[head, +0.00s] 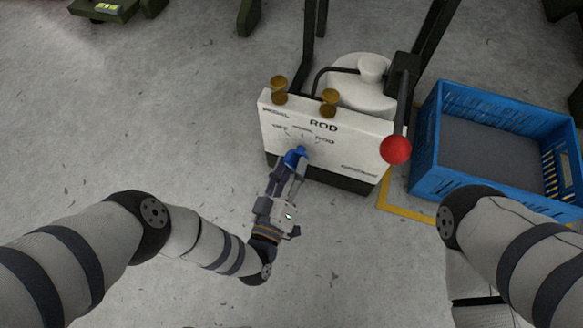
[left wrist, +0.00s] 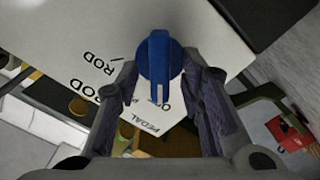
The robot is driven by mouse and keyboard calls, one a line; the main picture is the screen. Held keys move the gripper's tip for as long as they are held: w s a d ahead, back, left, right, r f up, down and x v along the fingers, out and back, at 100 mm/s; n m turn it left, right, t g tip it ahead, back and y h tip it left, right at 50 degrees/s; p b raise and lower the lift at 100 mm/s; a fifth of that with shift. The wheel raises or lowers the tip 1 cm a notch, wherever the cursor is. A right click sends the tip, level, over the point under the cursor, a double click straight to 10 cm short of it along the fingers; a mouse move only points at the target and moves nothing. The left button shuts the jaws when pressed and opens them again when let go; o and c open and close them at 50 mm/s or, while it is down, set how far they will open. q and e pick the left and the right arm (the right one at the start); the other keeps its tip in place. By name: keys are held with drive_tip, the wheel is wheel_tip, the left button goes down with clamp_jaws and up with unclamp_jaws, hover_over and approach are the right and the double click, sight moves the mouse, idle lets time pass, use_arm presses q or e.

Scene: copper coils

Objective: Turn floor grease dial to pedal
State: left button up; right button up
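The blue dial (head: 295,157) sits on the front of a white panel (head: 349,157) labelled PEDAL, OFF and ROD. In the left wrist view the round dial (left wrist: 158,58) shows close up, its narrow grip bar with a white line pointing down toward the OFF marking. My left gripper (head: 289,168) is at the panel, with its two fingers on either side of the dial. In the left wrist view my left gripper (left wrist: 162,85) has its fingers apart, with gaps beside the grip bar. The fingertips' exact contact with the dial is unclear. My right gripper is out of view.
A red ball knob (head: 396,150) on a black lever stands at the panel's right. Two brass knobs (head: 279,90) top the panel, and a white drum (head: 362,88) is behind. A blue crate (head: 425,170) stands to the right. The floor to the left is clear.

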use_arm(q)
drive_tip(key=shift+c, duration=0.6)
clamp_jaws()
drive_tip(key=shift+m, duration=0.4)
drive_tip(key=m+p, duration=0.1)
drive_tip(key=m, duration=0.1)
drive_tip(key=shift+d+m+p, duration=0.1)
drive_tip(key=shift+m+p, duration=0.2)
drive_tip(key=shift+m, duration=0.1)
drive_tip(key=shift+m+p, duration=0.45)
drive_tip(key=shift+m, duration=1.65)
drive_tip(key=shift+o, duration=0.6)
unclamp_jaws()
